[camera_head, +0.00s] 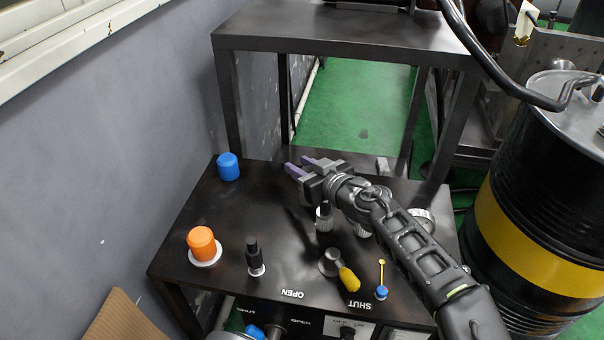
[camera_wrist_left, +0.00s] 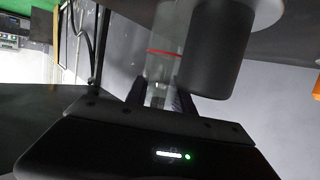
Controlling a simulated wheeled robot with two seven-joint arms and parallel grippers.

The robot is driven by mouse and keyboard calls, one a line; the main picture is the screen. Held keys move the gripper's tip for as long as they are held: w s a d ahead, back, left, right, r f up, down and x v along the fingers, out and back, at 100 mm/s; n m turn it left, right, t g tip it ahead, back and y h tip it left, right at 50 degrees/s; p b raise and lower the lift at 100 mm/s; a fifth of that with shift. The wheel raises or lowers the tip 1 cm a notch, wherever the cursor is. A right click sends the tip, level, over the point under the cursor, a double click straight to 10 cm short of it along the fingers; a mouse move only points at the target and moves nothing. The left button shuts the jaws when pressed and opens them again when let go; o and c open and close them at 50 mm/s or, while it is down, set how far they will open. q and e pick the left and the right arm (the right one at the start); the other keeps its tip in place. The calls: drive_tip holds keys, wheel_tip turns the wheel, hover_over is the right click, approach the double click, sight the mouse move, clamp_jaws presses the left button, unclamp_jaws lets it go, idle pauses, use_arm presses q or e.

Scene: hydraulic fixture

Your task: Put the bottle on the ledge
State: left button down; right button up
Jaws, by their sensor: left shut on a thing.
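My left gripper (camera_head: 298,168) is over the back part of the dark control bench (camera_head: 225,225), its fingers pointing left. In the left wrist view a clear bottle (camera_wrist_left: 164,65) with a red ring stands between the fingers of the gripper (camera_wrist_left: 160,103), and they are shut on it. In the head view I cannot make out the bottle. A dark raised shelf (camera_head: 345,32) stands behind the bench; I cannot tell whether it is the ledge. My right gripper is not in view.
A blue knob (camera_head: 228,167), an orange knob (camera_head: 202,243), a black knob (camera_head: 254,254) and a yellow lever (camera_head: 349,279) stick up from the bench. A dark cylinder (camera_wrist_left: 216,55) is close beside the bottle. A black-and-yellow drum (camera_head: 540,240) stands to the right.

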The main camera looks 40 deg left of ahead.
use_arm(q)
wheel_tip(320, 180, up, 8)
drive_tip(key=shift+p, duration=0.3)
drive_tip(key=shift+r, duration=0.1)
idle(0.6)
